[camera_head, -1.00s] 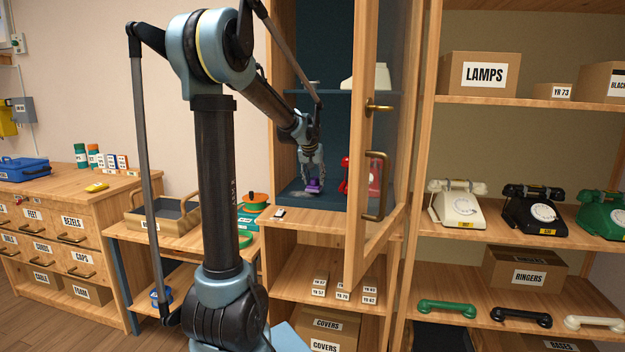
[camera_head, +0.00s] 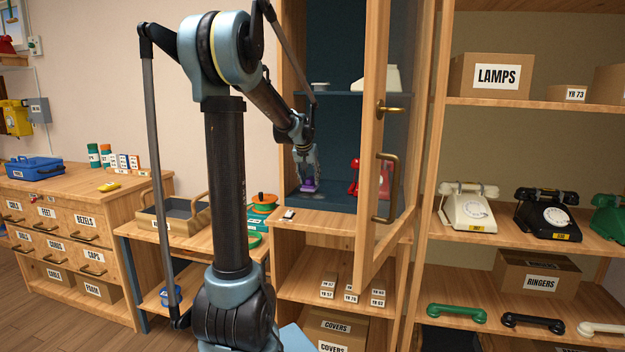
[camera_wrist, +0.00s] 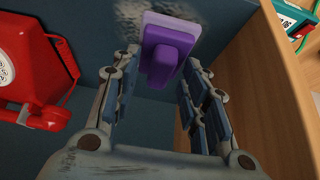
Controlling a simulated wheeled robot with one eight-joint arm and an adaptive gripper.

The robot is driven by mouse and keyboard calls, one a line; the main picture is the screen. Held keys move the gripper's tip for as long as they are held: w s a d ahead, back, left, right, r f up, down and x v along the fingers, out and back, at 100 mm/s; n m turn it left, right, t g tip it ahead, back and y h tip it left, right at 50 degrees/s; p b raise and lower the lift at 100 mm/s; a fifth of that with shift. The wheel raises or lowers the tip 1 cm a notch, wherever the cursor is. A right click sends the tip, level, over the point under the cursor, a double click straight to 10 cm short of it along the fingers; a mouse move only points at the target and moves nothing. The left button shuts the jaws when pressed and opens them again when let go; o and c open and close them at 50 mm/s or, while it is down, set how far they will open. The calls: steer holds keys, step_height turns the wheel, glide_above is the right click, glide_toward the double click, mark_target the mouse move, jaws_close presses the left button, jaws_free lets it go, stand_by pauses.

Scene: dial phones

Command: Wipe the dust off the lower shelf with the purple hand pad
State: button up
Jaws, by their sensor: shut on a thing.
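My gripper (camera_head: 307,172) reaches into the open cabinet and is shut on the purple hand pad (camera_head: 307,185). In the wrist view the pad (camera_wrist: 165,50) has a raised grip between my fingers (camera_wrist: 160,62) and lies at the lower shelf (camera_wrist: 235,12). Grey dust (camera_wrist: 128,18) shows on the dark blue shelf beside the pad's left and upper edge. Any dust under the pad is hidden. In the head view the lower shelf (camera_head: 335,202) is partly hidden by the cabinet door.
A red phone (camera_head: 356,175) stands on the same shelf, right of the pad; it also shows at the left of the wrist view (camera_wrist: 30,70). The open door (camera_head: 373,150) stands at right. The cabinet's wooden side wall (camera_wrist: 255,90) is close to my fingers.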

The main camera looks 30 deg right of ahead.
steer(key=shift+w+a+r, duration=0.15)
steer(key=shift+w+a, duration=1.4)
steer(key=shift+w, duration=0.25)
steer(key=shift+w+d+r, duration=0.15)
steer(key=shift+w, duration=0.05)
steer(key=shift+s+d+r, duration=0.1)
steer(key=shift+s+d, duration=1.1)
steer(key=shift+s, duration=0.2)
steer(key=shift+s+d+r, duration=0.15)
steer(key=shift+s+d, duration=1)
steer(key=shift+s, duration=0.25)
steer(key=shift+s+d+r, duration=0.1)
steer(key=shift+s+d, duration=1.1)
steer(key=shift+s, duration=0.2)
steer(key=shift+w+a, duration=0.1)
steer(key=w+a, duration=0.7)
steer(key=w, duration=0.1)
steer(key=shift+r, duration=0.3)
steer(key=shift+w, duration=0.1)
steer(key=shift+r, duration=0.1)
step_height(320, 180, up, 6)
steer(key=shift+w, duration=0.15)
